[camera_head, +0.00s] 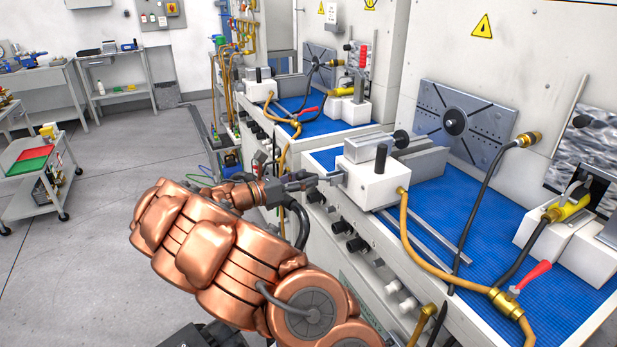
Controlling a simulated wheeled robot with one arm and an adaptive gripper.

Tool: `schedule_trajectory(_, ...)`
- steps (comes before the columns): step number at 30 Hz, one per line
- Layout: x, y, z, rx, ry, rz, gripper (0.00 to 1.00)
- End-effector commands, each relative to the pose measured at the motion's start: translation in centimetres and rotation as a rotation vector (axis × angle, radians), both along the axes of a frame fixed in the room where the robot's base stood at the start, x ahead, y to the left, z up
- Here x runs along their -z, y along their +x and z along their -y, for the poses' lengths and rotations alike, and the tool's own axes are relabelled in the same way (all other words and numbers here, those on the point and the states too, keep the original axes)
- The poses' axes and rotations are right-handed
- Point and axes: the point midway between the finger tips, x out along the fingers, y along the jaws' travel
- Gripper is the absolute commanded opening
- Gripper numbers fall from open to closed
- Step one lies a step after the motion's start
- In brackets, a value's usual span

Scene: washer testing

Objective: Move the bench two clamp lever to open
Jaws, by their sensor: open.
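Two benches with blue mats show in the head view. The near bench (480,222) carries a white clamp block (372,186) at its left edge. On the block are a grey metal slide (366,152) and an upright black handle (381,158). My gripper (332,179) is open, with its fingertips at the block's left side; I cannot tell if they touch it. The far bench (318,124) has a similar white block (262,90) at its left. No label shows which bench is number two.
A brass valve with a red lever (530,276) and a yellow hose (425,258) are at the near bench's front. Black knobs (357,244) line its front panel. A grey cart (38,165) stands far left. The floor (110,240) between is clear.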

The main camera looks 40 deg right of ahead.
Motion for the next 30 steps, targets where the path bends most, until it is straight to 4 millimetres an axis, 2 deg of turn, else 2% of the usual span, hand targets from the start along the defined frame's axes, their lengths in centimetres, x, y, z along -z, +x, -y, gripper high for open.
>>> schedule_trajectory(5,-0.06,-0.38,1.17,0.002,-0.002,0.001,0.53)
schedule_trajectory(14,-0.04,-0.40,1.32,0.001,-0.002,0.002,0.53)
schedule_trajectory(27,-0.04,-0.38,1.30,0.001,-0.001,0.002,0.08)
schedule_trajectory(30,-0.05,-0.39,1.29,0.001,-0.001,0.002,0.00)
